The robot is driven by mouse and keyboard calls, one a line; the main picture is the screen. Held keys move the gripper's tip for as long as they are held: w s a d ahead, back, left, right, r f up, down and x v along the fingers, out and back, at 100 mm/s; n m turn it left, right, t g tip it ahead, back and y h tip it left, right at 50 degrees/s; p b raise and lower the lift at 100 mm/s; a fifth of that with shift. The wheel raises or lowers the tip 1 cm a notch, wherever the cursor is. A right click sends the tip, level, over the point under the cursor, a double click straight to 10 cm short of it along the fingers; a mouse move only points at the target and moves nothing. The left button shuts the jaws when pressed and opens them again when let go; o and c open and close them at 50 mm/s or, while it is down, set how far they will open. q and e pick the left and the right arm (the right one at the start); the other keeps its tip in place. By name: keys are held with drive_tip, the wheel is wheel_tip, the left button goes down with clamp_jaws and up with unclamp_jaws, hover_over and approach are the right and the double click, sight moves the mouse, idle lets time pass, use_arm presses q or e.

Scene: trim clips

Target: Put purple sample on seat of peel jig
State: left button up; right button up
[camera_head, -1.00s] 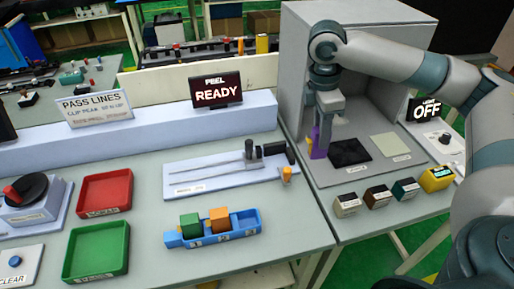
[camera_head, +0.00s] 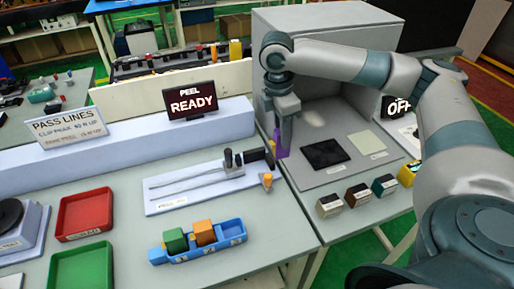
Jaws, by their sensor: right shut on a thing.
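The purple sample (camera_head: 278,142) is held in my right gripper (camera_head: 283,146), upright, near the left front of the grey booth. The gripper fingers hide part of it. The peel jig (camera_head: 208,185) is a white plate with a rail and dark posts on the table left of the booth, below the screen reading PEEL READY. I cannot make out its seat clearly. The gripper is to the right of the jig's dark end block. My left gripper is not in view.
A blue tray (camera_head: 158,257) with a green block (camera_head: 174,240) and an orange block (camera_head: 204,232) stands in front of the jig. A red tray (camera_head: 84,214) and a green tray (camera_head: 82,271) are at left. The grey booth (camera_head: 325,50) holds a black pad (camera_head: 325,154). Small boxes line its front.

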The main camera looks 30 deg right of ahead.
drive_tip(key=w+a+f+p, duration=0.2)
drive_tip(key=w+a+f, duration=0.1)
drive_tip(key=w, duration=0.3)
drive_tip(key=shift+w+a+f, duration=0.35)
drive_tip(key=shift+a+f, duration=0.05)
drive_tip(key=shift+f, duration=0.45)
drive_tip(key=shift+f+p, duration=0.8)
drive_tip(key=shift+f, duration=1.15)
drive_tip(key=shift+f, duration=0.1)
drive_tip(key=o, duration=1.1)
drive_tip(key=shift+c, duration=0.2)
